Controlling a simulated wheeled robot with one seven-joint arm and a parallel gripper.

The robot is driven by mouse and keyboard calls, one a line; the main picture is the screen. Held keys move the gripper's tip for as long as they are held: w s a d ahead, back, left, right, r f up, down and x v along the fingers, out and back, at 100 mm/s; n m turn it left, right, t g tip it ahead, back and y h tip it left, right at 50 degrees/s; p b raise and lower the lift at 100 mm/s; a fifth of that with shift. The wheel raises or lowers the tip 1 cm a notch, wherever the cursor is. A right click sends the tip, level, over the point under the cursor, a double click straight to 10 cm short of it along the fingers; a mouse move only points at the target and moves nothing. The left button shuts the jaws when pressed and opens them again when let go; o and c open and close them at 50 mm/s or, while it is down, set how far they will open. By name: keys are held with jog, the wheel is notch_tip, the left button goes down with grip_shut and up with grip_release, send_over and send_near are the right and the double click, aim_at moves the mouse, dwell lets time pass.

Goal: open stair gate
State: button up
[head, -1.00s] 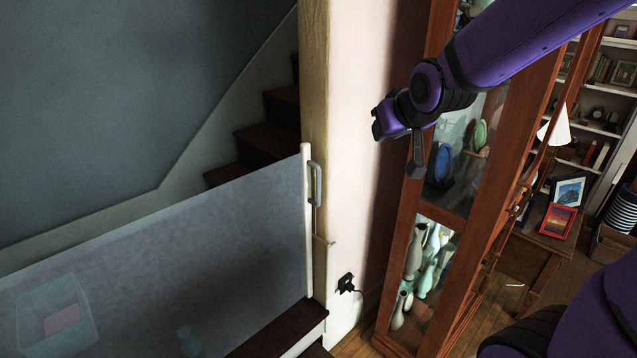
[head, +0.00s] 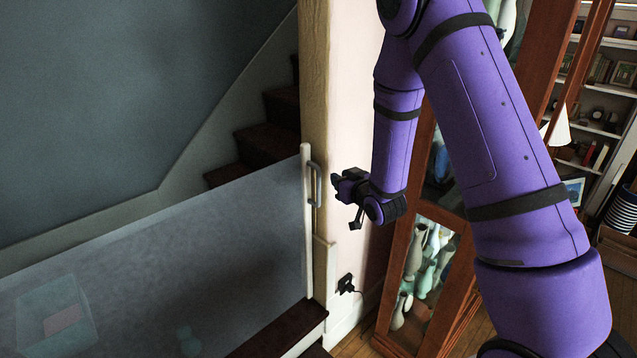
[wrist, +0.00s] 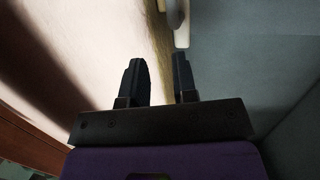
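The stair gate (head: 190,250) is a grey translucent mesh panel drawn across the foot of the stairs. Its right edge is a white upright bar (head: 307,220) against the wooden post (head: 314,90), so the gate is closed. A grey handle (head: 316,183) sits on that bar; a pale part of it or the bar shows at the top of the wrist view (wrist: 178,15). My gripper (head: 338,185) is just right of the handle, seemingly apart from it. In the wrist view its two fingers (wrist: 160,75) are apart with nothing between them.
A black plug and socket (head: 345,283) are low on the pale wall. Dark stairs (head: 268,143) rise behind the gate. A translucent box (head: 50,320) shows through the mesh.

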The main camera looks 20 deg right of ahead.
notch_tip(320, 180, down, 6)
jog(key=s+t+y, duration=0.1)
send_over(318, 202)
jog(key=shift+w+d+r+n, duration=0.15)
jog(key=shift+w+r+n, duration=0.05)
jog(key=shift+w+n, duration=0.15)
dwell(0.4)
grip_shut()
